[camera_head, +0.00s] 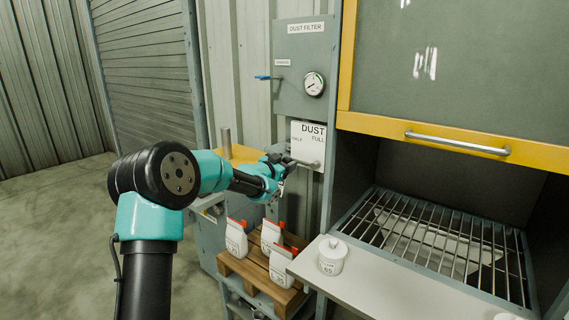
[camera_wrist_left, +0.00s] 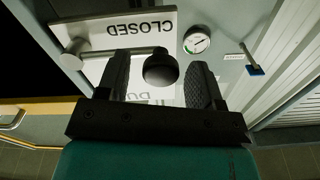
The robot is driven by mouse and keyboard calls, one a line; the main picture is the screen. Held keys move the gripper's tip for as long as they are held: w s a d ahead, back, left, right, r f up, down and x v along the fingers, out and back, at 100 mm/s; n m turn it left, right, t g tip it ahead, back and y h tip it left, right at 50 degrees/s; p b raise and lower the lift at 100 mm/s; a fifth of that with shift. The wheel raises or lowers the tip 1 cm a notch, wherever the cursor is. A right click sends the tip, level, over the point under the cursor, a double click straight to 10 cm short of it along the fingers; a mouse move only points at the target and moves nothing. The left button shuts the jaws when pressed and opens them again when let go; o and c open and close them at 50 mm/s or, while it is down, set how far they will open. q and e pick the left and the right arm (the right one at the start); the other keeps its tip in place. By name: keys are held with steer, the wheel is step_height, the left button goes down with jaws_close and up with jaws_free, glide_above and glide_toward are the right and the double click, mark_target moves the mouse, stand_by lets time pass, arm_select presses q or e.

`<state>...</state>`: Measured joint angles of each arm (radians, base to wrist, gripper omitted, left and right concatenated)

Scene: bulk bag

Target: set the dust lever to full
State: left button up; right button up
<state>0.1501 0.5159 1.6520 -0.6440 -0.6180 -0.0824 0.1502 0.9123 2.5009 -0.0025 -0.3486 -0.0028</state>
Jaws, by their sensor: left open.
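The white dust panel (camera_head: 308,133) hangs below the dust filter box, with HALF and FULL printed under DUST. The grey dust lever (camera_head: 306,163) runs about level, leftward from its round pivot, toward my left gripper (camera_head: 282,169). In the left wrist view the lever's dark round knob (camera_wrist_left: 160,69) sits between the two fingers of my left gripper (camera_wrist_left: 160,88). The fingers are apart, with a gap beside the knob. The silver pivot (camera_wrist_left: 74,55) and the upside-down word CLOSED show behind. My right gripper is not in view.
A gauge (camera_head: 314,84) and a blue-handled valve (camera_head: 264,77) are on the dust filter box (camera_head: 303,55) above. White bags (camera_head: 237,239) stand on a wooden pallet (camera_head: 245,272) below. A yellow-framed hood (camera_head: 440,139) with a grate is at right.

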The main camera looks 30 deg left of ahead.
arm_select(q)
jaws_close()
stand_by(0.6)
